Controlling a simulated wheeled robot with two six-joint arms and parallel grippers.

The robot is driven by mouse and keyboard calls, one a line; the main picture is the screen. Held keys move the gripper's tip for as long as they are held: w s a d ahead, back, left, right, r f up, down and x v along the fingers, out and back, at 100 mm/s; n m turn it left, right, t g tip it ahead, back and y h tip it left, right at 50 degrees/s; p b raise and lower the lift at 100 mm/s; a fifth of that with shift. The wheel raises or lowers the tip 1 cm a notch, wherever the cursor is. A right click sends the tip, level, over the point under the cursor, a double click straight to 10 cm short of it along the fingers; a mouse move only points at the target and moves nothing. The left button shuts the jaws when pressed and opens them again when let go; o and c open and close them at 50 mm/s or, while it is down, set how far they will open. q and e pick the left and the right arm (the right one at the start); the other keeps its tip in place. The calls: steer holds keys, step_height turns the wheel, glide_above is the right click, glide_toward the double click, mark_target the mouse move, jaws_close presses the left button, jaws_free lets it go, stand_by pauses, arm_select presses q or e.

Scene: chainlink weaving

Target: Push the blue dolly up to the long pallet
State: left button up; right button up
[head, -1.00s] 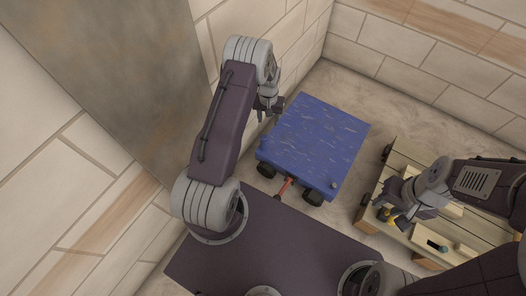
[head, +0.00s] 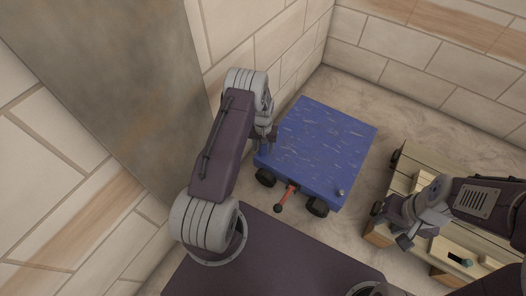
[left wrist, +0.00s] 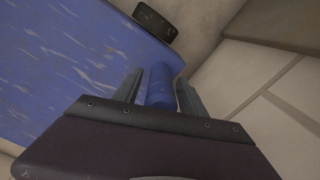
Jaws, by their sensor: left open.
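The blue dolly (head: 318,148) stands on the floor in the middle of the head view, with dark wheels and a short red handle with a dark knob (head: 287,196) at its near side. The wooden long pallet (head: 404,172) lies to its right, with a strip of floor between them. My left gripper (head: 266,139) is at the dolly's left edge. In the left wrist view its fingers (left wrist: 160,92) are apart, with a blue upright post (left wrist: 160,84) between them, beside the dolly's deck (left wrist: 60,65). My right gripper (head: 404,238) hangs over the pallet; its fingers are unclear.
A brick wall (head: 225,35) and a large grey panel (head: 110,70) stand close on the left. Another brick wall (head: 430,60) closes off the back. Bare floor (head: 385,110) lies behind the dolly and pallet. Small blocks and a teal piece (head: 466,262) sit on the pallet.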

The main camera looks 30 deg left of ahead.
arm_select(q)
jaws_close()
stand_by(1.4)
